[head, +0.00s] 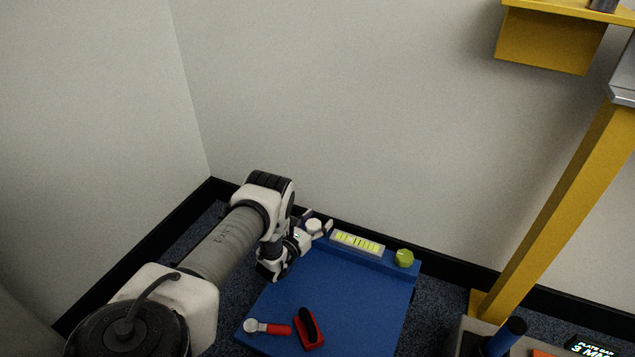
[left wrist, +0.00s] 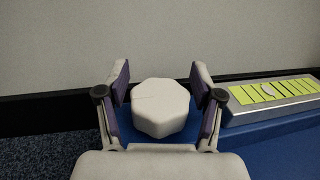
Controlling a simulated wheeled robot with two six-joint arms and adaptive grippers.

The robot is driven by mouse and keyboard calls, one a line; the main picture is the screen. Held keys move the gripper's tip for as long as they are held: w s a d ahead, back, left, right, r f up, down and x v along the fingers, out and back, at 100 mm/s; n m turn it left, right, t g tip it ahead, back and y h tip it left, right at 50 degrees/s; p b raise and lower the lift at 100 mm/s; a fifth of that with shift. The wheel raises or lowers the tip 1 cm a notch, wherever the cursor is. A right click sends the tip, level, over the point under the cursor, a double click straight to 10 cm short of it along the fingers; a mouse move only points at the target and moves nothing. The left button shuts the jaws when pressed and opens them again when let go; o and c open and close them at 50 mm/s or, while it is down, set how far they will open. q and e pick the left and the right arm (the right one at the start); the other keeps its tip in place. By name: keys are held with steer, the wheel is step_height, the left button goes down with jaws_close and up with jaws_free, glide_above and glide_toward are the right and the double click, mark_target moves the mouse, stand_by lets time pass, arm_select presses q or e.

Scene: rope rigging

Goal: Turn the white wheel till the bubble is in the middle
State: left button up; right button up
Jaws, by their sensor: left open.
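The white wheel (left wrist: 160,107) is a faceted knob at the left end of the level's blue ledge. It also shows in the head view (head: 314,226). My left gripper (left wrist: 160,76) is open, with one finger on each side of the wheel and a small gap visible on both sides. The spirit level (head: 357,243) has a yellow-green vial with dark marks, right of the wheel. In the left wrist view a pale bubble (left wrist: 268,90) shows in the vial, seemingly left of its middle. The vial's right end reaches the frame edge. My right gripper is not in view.
A yellow-green knob (head: 404,258) sits at the right end of the blue bench (head: 345,290). A red-handled tool (head: 268,328) and a red-and-black item (head: 309,329) lie at its front. A yellow post (head: 555,210) stands right. Walls close in behind and left.

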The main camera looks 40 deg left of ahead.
arm_select(q)
steer(key=shift+w, duration=0.1)
steer(key=c, duration=1)
steer(key=shift+c, duration=0.2)
steer(key=shift+d+f+m+h+b, duration=0.1)
steer(key=shift+m+h+b, duration=0.3)
steer(key=shift+h, duration=0.3)
steer(key=shift+f+m+h+b, duration=0.15)
steer(key=shift+m+h+b, duration=0.55)
steer(key=shift+h, duration=0.3)
steer(key=m+h+b, duration=0.2)
steer(key=h, duration=0.1)
steer(key=shift+d+g, duration=0.25)
steer(key=shift+g, duration=0.05)
steer(key=shift+d+r+m+g+h+b, duration=0.1)
steer(key=shift+m+g+h+b, duration=0.15)
steer(key=shift+m+h+b, duration=0.35)
steer(key=shift+d+r+m+g+h+b, duration=0.1)
steer(key=shift+m+g+h+b, duration=0.2)
steer(key=shift+h+b, duration=0.35)
steer(key=o, duration=1)
steer(key=shift+s, duration=0.2)
steer(key=shift+o, duration=0.2)
